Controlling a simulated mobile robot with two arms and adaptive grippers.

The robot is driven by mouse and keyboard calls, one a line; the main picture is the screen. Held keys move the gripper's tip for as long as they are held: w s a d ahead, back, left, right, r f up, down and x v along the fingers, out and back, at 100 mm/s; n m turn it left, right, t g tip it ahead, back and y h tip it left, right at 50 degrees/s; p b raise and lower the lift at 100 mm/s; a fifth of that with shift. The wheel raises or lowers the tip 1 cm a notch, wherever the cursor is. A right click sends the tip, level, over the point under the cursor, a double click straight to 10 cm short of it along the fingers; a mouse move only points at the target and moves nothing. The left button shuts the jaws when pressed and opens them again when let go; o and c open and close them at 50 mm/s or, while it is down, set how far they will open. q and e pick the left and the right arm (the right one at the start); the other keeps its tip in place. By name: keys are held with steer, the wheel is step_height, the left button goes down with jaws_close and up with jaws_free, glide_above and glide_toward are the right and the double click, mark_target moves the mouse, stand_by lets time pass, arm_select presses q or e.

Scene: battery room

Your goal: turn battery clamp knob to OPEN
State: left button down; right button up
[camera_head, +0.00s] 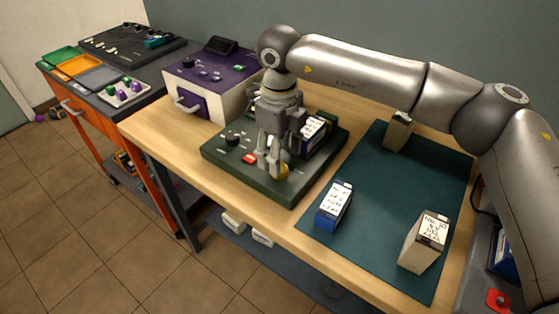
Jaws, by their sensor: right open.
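A dark green test board (222,157) lies on the wooden bench. A blue and white battery (313,130) sits in its right part. A yellow knob (283,172) is near the board's front edge, partly hidden by my right gripper. A black knob (233,138) is further left, beside a red button (249,158). Which setting either knob is at is too small to tell. My right gripper (268,168) is open and points down, its fingertips at or just beside the yellow knob; whether they touch it I cannot tell. My left gripper is not in view.
A teal mat (375,204) carries a blue battery (334,207) and two beige batteries (424,242) (398,131). A white and purple box (212,76) with a drawer stands behind the board. A cart (84,88) with coloured trays is at the left.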

step_height(320, 180, up, 9)
steer(key=shift+f, duration=0.15)
stand_by(0.4)
